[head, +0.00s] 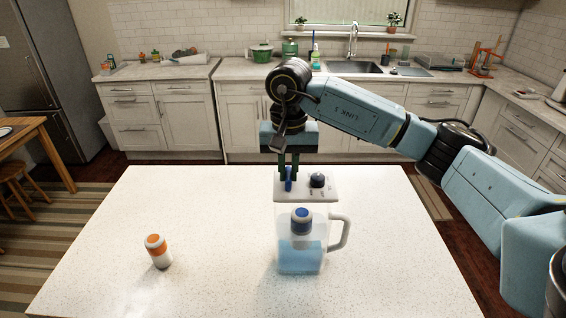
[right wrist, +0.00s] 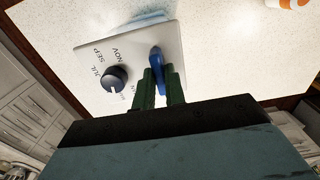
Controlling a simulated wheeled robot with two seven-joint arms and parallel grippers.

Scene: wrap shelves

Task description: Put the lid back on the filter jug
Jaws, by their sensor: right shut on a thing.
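The clear filter jug (head: 314,262) stands upright on the white table, with blue water and a blue-topped white filter inside and its handle on the right. The white lid (head: 325,194) with a black dial is over the jug's top, near its back edge; I cannot tell whether it touches the rim. My right gripper (head: 289,180) is shut on the lid's blue tab from above. In the right wrist view the green fingers (right wrist: 162,92) grip the blue tab, and the lid (right wrist: 125,52) shows month letters around its dial. My left gripper is not in view.
Behind, across a gap of floor, is a counter with sink (head: 352,67) and pots.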

